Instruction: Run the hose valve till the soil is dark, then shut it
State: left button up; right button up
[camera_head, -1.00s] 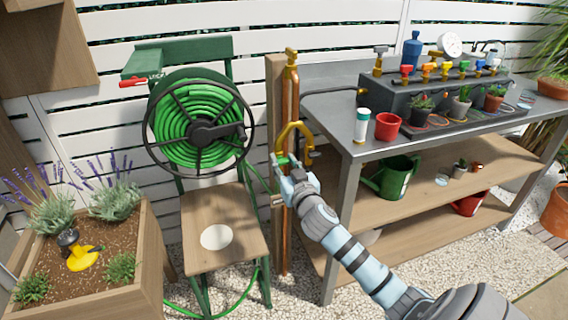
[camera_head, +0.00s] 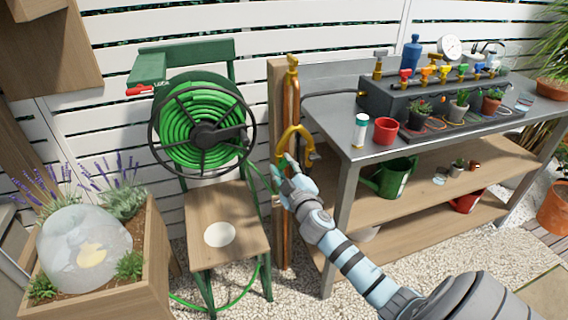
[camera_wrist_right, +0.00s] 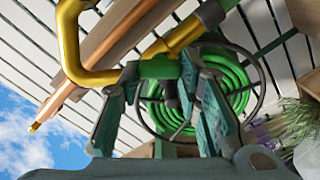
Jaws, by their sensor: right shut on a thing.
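The brass hose valve (camera_head: 293,137) sits on an upright copper pipe fixed to a wooden post. My right gripper (camera_head: 281,171) is at its lower end. In the right wrist view, its fingers (camera_wrist_right: 158,112) sit on either side of the valve's green part (camera_wrist_right: 160,68), below the brass body (camera_wrist_right: 84,50); the exact contact is partly hidden. A clear dome of water (camera_head: 82,248) stands over the yellow sprinkler (camera_head: 90,256) in the wooden planter (camera_head: 152,250). The visible soil (camera_head: 140,222) is brown; the dome blurs much of it. My left gripper is not in view.
A green hose reel (camera_head: 203,131) hangs on a green stand left of the pipe. Gravel ground lies in front.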

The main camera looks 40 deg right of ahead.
jog(key=shift+n, duration=0.9)
jog(key=n+p, duration=0.1)
jog(key=n, duration=0.3)
jog(key=shift+a+f+p, duration=0.1)
jog(key=shift+p, duration=0.25)
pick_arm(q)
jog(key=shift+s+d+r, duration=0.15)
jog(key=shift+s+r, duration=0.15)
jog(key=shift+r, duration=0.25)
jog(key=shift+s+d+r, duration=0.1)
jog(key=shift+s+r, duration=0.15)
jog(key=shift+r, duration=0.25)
pick_arm(e)
jog(key=shift+n, duration=1)
jog(key=shift+f+n, duration=0.1)
jog(key=shift+n, duration=0.2)
jog(key=o, duration=1.1)
jog(key=shift+o, duration=0.2)
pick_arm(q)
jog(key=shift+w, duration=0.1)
pick_arm(e)
jog(key=shift+s+a, duration=0.1)
jog(key=shift+s, duration=0.1)
jog(key=v, duration=1.1)
jog(key=shift+s, duration=0.2)
